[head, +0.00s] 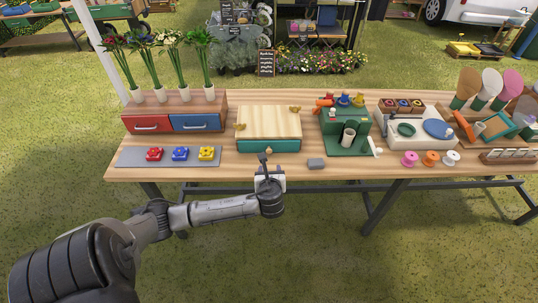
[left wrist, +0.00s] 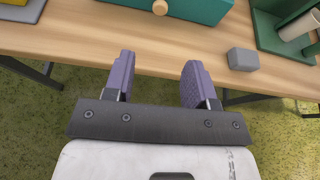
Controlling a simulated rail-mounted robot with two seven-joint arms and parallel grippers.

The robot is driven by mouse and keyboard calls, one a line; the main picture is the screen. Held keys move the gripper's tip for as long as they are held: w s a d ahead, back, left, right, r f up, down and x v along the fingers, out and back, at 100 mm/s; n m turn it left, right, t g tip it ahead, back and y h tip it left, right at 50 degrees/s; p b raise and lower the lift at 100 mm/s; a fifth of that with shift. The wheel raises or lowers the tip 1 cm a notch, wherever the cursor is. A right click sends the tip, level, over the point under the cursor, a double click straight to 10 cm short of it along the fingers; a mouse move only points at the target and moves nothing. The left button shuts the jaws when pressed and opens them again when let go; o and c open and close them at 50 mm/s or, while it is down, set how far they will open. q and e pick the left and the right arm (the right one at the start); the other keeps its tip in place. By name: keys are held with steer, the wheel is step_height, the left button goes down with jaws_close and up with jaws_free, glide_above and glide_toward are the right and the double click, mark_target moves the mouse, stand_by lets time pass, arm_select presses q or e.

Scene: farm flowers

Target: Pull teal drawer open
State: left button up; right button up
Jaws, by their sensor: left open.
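The teal drawer (head: 268,145) is the front of a low box with a pale wooden top (head: 268,122) in the middle of the table. It looks closed, flush under the top. Its round wooden knob (head: 268,151) sticks out at the front; the knob (left wrist: 160,7) also shows at the top of the left wrist view. My left gripper (left wrist: 155,80) is open and empty. Its fingers point at the drawer front, short of the knob and apart from it, with the knob roughly in line between them. In the head view the gripper (head: 267,168) is at the table's front edge. My right gripper is not seen.
A grey block (head: 316,163) lies right of the drawer front. A green stand (head: 346,125) is further right. A grey mat (head: 140,157) with red, blue and yellow flower pieces lies left, before a box with red and blue drawers (head: 195,122). Table before the knob is clear.

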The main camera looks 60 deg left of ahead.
mark_target(269, 152)
arm_select(q)
steer(key=b+x, duration=0.4)
steer(key=x, duration=0.9)
steer(key=shift+w+a+f, duration=0.2)
steer(key=shift+f, duration=0.05)
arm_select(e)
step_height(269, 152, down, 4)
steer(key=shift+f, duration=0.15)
arm_select(q)
steer(key=shift+c, duration=0.5)
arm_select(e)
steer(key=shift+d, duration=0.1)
